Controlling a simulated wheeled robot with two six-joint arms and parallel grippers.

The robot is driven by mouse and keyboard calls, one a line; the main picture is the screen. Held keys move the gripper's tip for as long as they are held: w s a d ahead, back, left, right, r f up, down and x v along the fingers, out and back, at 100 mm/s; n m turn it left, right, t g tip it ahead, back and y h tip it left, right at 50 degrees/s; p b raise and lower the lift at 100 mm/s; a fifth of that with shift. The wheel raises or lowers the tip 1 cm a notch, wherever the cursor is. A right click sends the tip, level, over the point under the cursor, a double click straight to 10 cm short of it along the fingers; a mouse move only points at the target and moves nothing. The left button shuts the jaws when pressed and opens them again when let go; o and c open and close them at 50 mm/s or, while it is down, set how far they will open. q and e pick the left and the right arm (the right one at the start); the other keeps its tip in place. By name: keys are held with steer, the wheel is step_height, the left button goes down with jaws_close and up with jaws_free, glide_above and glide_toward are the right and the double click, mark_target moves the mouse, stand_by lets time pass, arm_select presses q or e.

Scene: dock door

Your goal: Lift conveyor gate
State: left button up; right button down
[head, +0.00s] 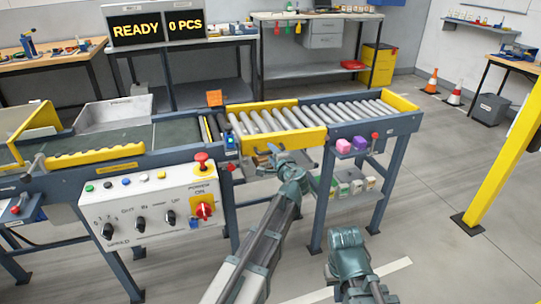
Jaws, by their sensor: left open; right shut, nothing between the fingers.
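The conveyor gate (284,138) looks to be the yellow-railed roller section in the middle of the conveyor line. It lies level with the rollers on its right. My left gripper (267,156) is open and empty at the gate's near yellow rail, just below its lower edge. Whether its fingers touch the rail I cannot tell. My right gripper (347,236) is shut and empty, low in front of the conveyor's right part and well apart from the gate. Its fingertips are hard to make out.
A control box (155,208) with knobs and a red switch hangs left of the gate. A yellow post (500,155) stands at right. Floor between is clear.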

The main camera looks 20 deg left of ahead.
arm_select(q)
steer(key=shift+x, duration=0.75)
jaws_close()
stand_by(1.0)
